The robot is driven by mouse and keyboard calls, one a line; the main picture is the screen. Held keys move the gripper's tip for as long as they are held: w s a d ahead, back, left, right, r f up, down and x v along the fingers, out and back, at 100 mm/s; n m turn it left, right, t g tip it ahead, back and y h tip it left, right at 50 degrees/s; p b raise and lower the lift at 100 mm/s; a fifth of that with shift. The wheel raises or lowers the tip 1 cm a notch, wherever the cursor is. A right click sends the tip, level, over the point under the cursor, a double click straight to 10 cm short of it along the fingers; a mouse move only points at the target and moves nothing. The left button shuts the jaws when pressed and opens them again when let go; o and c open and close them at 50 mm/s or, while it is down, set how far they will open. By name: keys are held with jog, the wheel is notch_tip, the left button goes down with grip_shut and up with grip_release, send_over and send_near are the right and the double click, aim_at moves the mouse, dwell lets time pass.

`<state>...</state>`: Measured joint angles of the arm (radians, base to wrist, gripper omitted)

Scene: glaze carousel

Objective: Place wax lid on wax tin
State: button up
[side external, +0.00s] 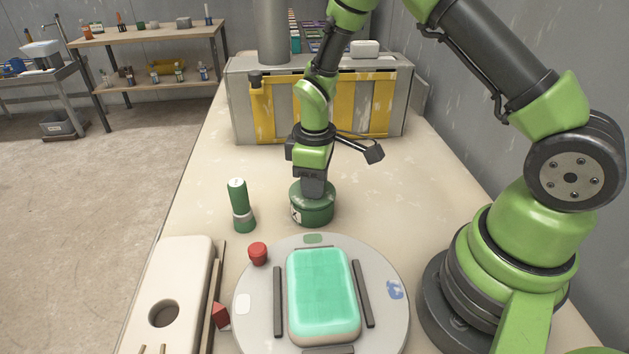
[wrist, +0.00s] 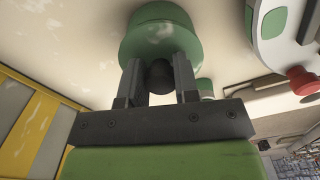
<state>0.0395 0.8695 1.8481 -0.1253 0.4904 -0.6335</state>
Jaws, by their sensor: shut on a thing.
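The green wax tin (side external: 313,213) stands upright on the bench behind the round turntable, with a pale label on its left side. The green wax lid (side external: 298,187) is at the top of the tin; I cannot tell whether it is fully seated or slightly above the rim. My gripper (side external: 313,190) points straight down over the tin. In the wrist view, my gripper (wrist: 158,78) is shut on the lid's dark round knob (wrist: 159,77), and the green lid (wrist: 157,48) spreads out beyond the fingers. The fingers hide part of the lid.
A round grey turntable (side external: 255,315) carries a teal block (side external: 322,290) in front of the tin. A green bottle (side external: 241,206) stands left of the tin. A red knob (side external: 258,253) is at the turntable's edge. A grey-yellow cabinet (side external: 290,105) stands behind. Bench right of the tin is clear.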

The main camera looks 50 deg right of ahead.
jog(key=shift+f, duration=0.35)
jog(key=o, duration=0.9)
jog(key=shift+r, duration=0.15)
notch_tip(320, 180, up, 12)
jog(key=s+a+r+m+t, duration=0.1)
jog(key=s+r+m+t, duration=0.1)
jog(key=s+r+m, duration=0.1)
jog(key=s+a+r+m+t+y, duration=0.1)
jog(key=s+r+m+t, duration=0.1)
jog(key=s+r, duration=0.4)
jog(key=s+a+r+m+t+y, duration=0.1)
jog(key=s+a+r+m+t, duration=0.1)
jog(key=s, duration=0.6)
jog(key=shift+s+r+m+t, duration=0.15)
jog(key=shift+r+m+t, duration=0.15)
jog(key=shift+r+m, duration=0.35)
jog(key=shift+s+r+m+t, duration=0.1)
jog(key=shift+r+m+t, duration=0.2)
jog(key=shift+r+m, duration=0.35)
jog(key=shift+r, duration=0.1)
